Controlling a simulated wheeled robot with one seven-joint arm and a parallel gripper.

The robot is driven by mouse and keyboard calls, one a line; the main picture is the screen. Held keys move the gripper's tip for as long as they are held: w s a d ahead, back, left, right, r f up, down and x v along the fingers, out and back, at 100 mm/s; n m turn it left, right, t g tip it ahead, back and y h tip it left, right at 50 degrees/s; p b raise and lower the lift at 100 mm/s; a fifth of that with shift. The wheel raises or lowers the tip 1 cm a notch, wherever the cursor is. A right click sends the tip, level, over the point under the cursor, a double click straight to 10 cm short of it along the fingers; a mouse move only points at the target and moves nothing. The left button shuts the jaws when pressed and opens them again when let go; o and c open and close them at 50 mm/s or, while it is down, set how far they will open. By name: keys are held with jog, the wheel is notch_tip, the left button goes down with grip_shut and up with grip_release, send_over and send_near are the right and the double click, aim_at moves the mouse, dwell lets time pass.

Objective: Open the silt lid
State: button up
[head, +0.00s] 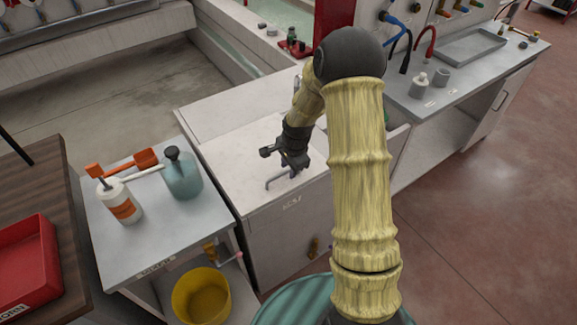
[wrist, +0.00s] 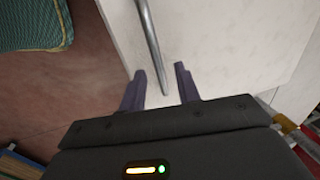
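The silt lid (head: 240,150) is the pale flat top of a white box in the middle of the head view and lies flat, closed. A grey bar handle (head: 275,182) stands near its front edge, above a small dark label too blurred to read surely. My gripper (head: 294,168) is just above the handle and hides part of it. In the wrist view, my gripper (wrist: 160,85) has its two fingers apart. The handle (wrist: 150,45) reaches down to the gap between the fingertips; I cannot tell whether it touches them. The lid's pale surface (wrist: 215,50) lies behind.
Left of the box, a grey table (head: 165,235) bears a white bottle (head: 120,202), an orange-handled tool and a teal jug (head: 183,177). A yellow bucket (head: 200,297) stands below. A workbench (head: 455,90) with a tray is at the right. Red floor lies open at far right.

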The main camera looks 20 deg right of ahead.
grip_shut()
jog(key=shift+r, duration=0.2)
